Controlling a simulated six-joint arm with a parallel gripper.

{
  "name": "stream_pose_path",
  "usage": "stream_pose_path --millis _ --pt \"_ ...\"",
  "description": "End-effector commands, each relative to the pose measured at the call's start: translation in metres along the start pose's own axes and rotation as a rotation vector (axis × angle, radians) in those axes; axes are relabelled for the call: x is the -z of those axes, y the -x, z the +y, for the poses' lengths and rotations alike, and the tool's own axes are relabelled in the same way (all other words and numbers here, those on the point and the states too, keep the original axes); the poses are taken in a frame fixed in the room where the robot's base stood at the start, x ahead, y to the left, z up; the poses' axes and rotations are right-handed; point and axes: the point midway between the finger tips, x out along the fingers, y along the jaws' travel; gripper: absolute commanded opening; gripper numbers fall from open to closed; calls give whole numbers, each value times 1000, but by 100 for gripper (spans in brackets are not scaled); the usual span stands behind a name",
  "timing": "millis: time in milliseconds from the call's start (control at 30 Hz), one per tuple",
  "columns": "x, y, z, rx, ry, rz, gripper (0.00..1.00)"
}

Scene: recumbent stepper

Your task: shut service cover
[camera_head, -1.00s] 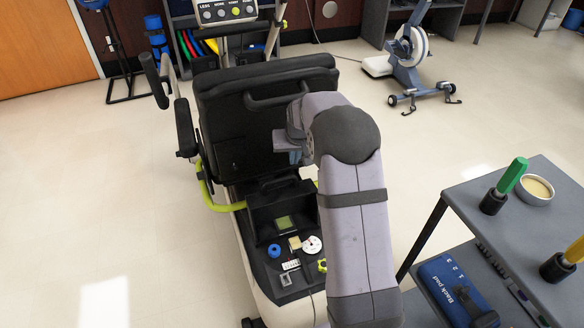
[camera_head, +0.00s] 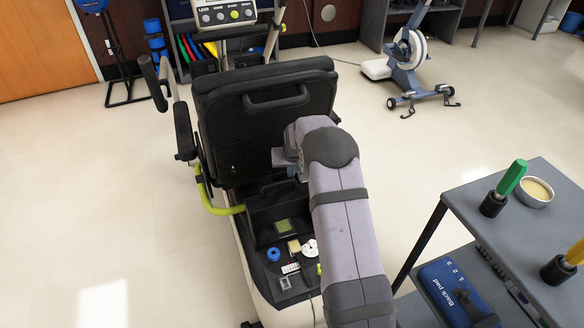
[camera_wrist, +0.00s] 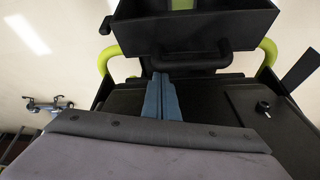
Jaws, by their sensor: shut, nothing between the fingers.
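The service cover appears to be the raised black panel (camera_head: 262,214) behind the seat back of the stepper. It stands up at the rear deck, and my arm hides its right side. In the wrist view the black cover (camera_wrist: 190,30) shows at the top, with a dark bar handle (camera_wrist: 215,58) along its near edge. My gripper (camera_head: 280,158) is between the seat back and the cover. In the wrist view its blue fingers (camera_wrist: 161,80) are together and empty, with tips close to the handle; I cannot tell whether they touch.
The black seat back (camera_head: 262,120) stands close beyond my gripper. A grey cart (camera_head: 540,215) with tools stands at right. Open floor lies at left.

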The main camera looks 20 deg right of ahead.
Motion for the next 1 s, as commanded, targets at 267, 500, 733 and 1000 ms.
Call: stream_pose_path --millis 267,500,733,1000 --pt "0 -9 0 0 0 1 0" --pt "0 -9 0 0 0 0 0" --pt "-3 -4 1 0 0 0 0" --pt "-24 15 7 0 -2 -3 0"
